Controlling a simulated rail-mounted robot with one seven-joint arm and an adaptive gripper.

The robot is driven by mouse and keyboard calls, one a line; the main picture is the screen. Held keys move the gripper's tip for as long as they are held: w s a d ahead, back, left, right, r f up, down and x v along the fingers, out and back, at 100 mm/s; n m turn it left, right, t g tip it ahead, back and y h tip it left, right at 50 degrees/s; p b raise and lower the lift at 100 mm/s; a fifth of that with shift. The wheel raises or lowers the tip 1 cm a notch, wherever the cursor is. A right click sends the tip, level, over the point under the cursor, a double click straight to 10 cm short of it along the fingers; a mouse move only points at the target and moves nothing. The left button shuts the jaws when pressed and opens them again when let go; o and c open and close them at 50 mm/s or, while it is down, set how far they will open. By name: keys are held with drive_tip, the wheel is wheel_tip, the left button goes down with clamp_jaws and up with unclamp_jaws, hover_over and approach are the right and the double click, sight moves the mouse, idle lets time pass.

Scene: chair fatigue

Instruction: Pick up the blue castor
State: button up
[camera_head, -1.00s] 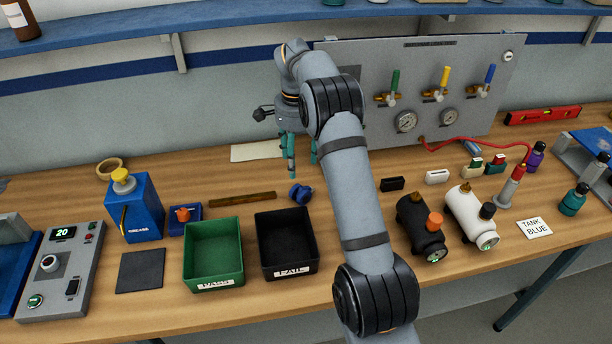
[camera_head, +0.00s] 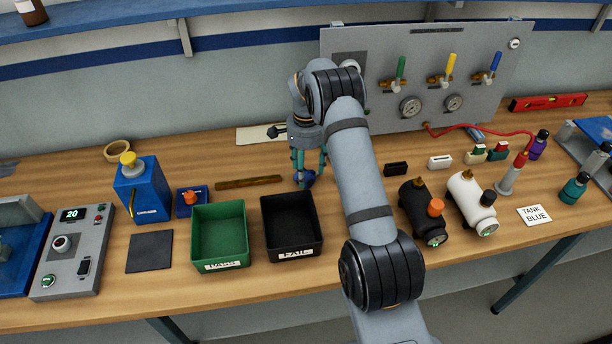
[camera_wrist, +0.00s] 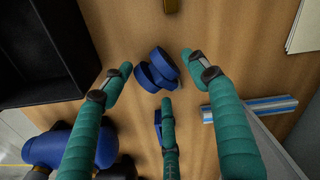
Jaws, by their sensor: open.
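The blue castor (camera_head: 308,178) stands on the wooden bench behind the black tray, partly hidden by my gripper's fingers in the head view. In the wrist view the castor (camera_wrist: 158,70) shows as two blue wheel discs. My gripper (camera_head: 309,172) points down over it with its teal fingers spread. In the wrist view my open gripper (camera_wrist: 158,75) has one fingertip left of the castor, one right and one below it in the picture. The jaws are empty. I cannot tell whether any finger touches the castor or the exact height of the tips.
The black tray (camera_head: 318,252) lies just in front of the castor, with the green tray (camera_head: 246,258) to its left. A brown strip (camera_head: 248,182) lies left of the castor. The gauge panel (camera_head: 432,108) stands behind. A blue-and-white bar (camera_wrist: 262,107) lies at right in the wrist view.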

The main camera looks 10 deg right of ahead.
drive_tip(key=shift+c, duration=0.4)
clamp_jaws()
idle(0.4)
